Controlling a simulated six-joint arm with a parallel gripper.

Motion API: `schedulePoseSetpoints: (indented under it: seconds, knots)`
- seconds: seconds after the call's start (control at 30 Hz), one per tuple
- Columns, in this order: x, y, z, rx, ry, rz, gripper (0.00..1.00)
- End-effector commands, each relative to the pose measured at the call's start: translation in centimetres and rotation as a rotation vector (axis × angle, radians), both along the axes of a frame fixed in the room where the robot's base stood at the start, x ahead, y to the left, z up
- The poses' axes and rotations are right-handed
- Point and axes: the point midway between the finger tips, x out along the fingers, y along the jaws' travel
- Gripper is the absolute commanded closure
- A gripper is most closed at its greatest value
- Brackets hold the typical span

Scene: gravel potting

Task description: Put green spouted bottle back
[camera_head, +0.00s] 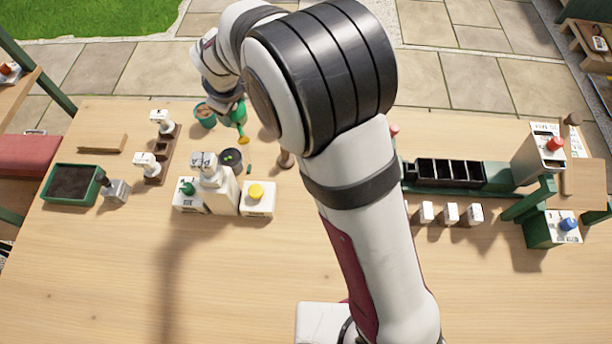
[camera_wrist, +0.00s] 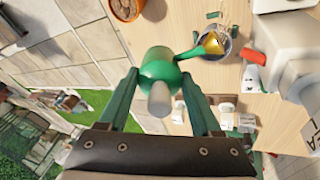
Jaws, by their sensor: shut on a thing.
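The green spouted bottle (camera_wrist: 160,65) is between the two fingers of my gripper (camera_wrist: 158,82) in the wrist view. My gripper is shut on its rounded body. A pale grey cap or knob points toward the wrist camera. Its thin green spout runs to the right and ends in a yellow tip (camera_wrist: 213,42), which overlaps a dark round pot (camera_wrist: 216,46) in that view. In the head view the bottle (camera_head: 238,112) hangs at the far side of the table, its yellow tip just behind the dark pot (camera_head: 231,157). My arm partly hides the gripper there.
A pot with brown fill (camera_head: 205,114) stands left of the bottle. A wooden rack (camera_head: 163,150) with white-topped bottles is farther left. White containers (camera_head: 257,198) stand in front of the dark pot. A black divided tray (camera_head: 448,174) is at the right. The table's front left is clear.

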Motion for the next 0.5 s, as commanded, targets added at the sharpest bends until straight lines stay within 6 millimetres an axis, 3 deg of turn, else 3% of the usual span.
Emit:
schedulePoseSetpoints:
  seconds: [0.17,0.3,0.4,0.5]
  knots:
    - [-2.1,-8.6,0.3,-0.052,0.145,-0.176,0.89]
    - [-5.6,-14.6,0.7,-0.076,0.283,-0.316,0.9]
    - [-7.7,-17.1,0.9,-0.08,0.356,-0.383,0.9]
    - [-8.9,-18.3,0.5,-0.081,0.396,-0.415,0.89]
